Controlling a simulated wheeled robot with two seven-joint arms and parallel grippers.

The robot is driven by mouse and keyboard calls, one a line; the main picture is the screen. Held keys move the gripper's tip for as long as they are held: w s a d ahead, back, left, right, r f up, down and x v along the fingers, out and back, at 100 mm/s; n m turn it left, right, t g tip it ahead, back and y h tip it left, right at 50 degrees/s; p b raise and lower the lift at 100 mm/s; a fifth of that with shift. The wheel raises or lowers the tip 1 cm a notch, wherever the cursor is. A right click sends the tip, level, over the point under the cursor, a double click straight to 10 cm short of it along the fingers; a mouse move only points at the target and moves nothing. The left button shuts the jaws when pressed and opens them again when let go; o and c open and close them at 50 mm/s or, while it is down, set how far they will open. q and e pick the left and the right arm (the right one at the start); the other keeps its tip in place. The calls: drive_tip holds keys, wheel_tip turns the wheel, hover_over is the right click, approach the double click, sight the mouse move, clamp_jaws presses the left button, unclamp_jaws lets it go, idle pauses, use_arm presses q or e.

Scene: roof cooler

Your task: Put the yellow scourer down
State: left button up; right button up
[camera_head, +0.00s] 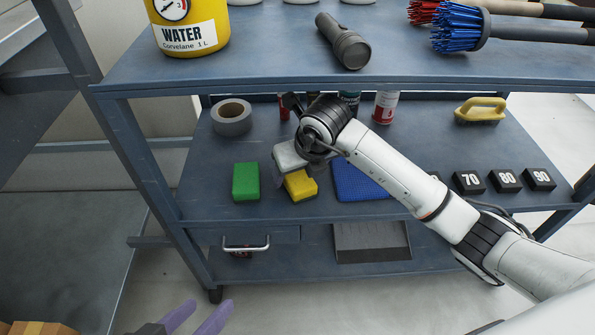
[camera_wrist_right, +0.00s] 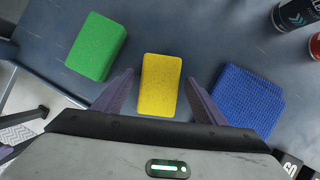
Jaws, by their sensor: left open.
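The yellow scourer (camera_head: 300,186) is on the middle shelf of the blue-grey cart, to the right of the green scourer (camera_head: 246,182). In the right wrist view the yellow scourer (camera_wrist_right: 160,86) lies between the two purple fingers of my right gripper (camera_wrist_right: 160,78), with a gap showing on each side. That gripper is open around it, low over the shelf; its body hides part of the scourer in the head view. My left gripper (camera_head: 197,317) is open and empty at the bottom of the head view, away from the cart.
A blue cloth (camera_head: 357,182) lies right of the yellow scourer. Black number blocks (camera_head: 504,181) line the shelf's right front. A tape roll (camera_head: 231,118), cans (camera_head: 384,107) and a yellow-handled brush (camera_head: 480,110) stand behind. The top shelf (camera_head: 270,65) overhangs the back.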

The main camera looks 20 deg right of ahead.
drive_tip(key=shift+r+p, duration=0.3)
drive_tip(key=shift+r, duration=0.15)
drive_tip(key=shift+s+r+p, duration=0.25)
drive_tip(key=shift+r+p, duration=0.25)
drive_tip(key=shift+r, duration=0.05)
use_arm(q)
drive_tip(key=shift+s+a+f+g+y+p, duration=0.2)
drive_tip(key=shift+a+f+g+y+p, duration=0.15)
drive_tip(key=shift+a+f+p, duration=0.25)
drive_tip(key=shift+s+a+f+g+y+p, duration=0.15)
drive_tip(key=shift+a+f+g+y+p, duration=0.1)
drive_tip(key=shift+a+f+y+p, duration=0.3)
use_arm(e)
drive_tip(key=s, duration=0.4)
drive_tip(key=s+d, duration=0.1)
drive_tip(key=s, duration=0.7)
drive_tip(key=shift+d+f, duration=0.2)
drive_tip(key=shift+f, duration=0.15)
use_arm(q)
drive_tip(key=shift+s+f, duration=0.1)
drive_tip(key=shift+s, duration=0.05)
drive_tip(key=shift+r, duration=0.2)
